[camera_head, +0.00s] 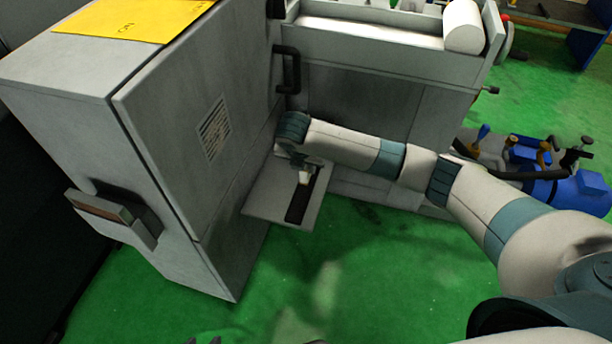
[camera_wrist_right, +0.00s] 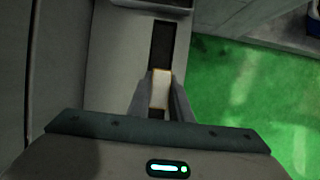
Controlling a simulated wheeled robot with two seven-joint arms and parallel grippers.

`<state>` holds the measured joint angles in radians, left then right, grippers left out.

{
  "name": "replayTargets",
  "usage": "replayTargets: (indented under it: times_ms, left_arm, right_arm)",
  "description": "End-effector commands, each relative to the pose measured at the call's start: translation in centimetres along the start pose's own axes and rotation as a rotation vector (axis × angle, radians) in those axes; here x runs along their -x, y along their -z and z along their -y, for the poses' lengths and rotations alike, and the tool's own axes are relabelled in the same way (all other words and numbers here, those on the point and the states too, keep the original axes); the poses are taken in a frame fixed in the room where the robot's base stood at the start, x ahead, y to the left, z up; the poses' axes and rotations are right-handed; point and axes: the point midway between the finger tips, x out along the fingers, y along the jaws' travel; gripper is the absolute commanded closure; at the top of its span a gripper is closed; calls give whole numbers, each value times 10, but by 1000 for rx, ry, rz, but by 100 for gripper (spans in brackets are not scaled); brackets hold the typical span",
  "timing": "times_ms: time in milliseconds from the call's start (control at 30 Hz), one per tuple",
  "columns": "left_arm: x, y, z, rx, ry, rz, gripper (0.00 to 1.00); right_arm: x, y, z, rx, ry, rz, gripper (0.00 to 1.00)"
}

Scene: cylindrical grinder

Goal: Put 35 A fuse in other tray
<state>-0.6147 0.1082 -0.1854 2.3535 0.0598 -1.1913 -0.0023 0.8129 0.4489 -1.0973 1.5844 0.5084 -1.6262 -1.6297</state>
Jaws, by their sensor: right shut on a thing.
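My right gripper (camera_head: 305,175) is over a grey tray (camera_head: 268,203) that sticks out from the side of the grey cabinet. It is shut on a small white fuse (camera_wrist_right: 160,88), which sits between the two fingertips in the right wrist view. The rating on the fuse cannot be read. The tray has a dark recessed strip (camera_wrist_right: 161,45), and the fuse is over or in line with it; I cannot tell whether it touches. Only dark tips of my left gripper (camera_head: 204,341) show at the bottom edge, and its opening is unclear.
The grey cabinet (camera_head: 170,130) with a vent and a front handle box stands at the left. A dark door handle (camera_head: 287,70) is above the tray. A blue pump (camera_head: 565,190) stands on the green floor at right. Open floor lies below the tray.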

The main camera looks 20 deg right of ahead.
Motion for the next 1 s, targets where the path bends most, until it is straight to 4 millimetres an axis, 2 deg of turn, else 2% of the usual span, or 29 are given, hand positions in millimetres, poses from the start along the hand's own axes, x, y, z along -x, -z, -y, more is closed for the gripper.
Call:
replayTargets:
  times_ms: [367, 700, 1000]
  left_arm:
    - [0, -1, -1, -1, -2, -1, 63]
    - [-5, 3, -7, 0, -19, -41, 63]
    - [-3, 1, -12, 0, -30, -46, 63]
  right_arm:
    - [-2, 1, -1, 0, 1, 0, 100]
    - [-34, 15, 0, 1, 1, 0, 100]
    - [-37, 16, -1, 1, 0, 1, 100]
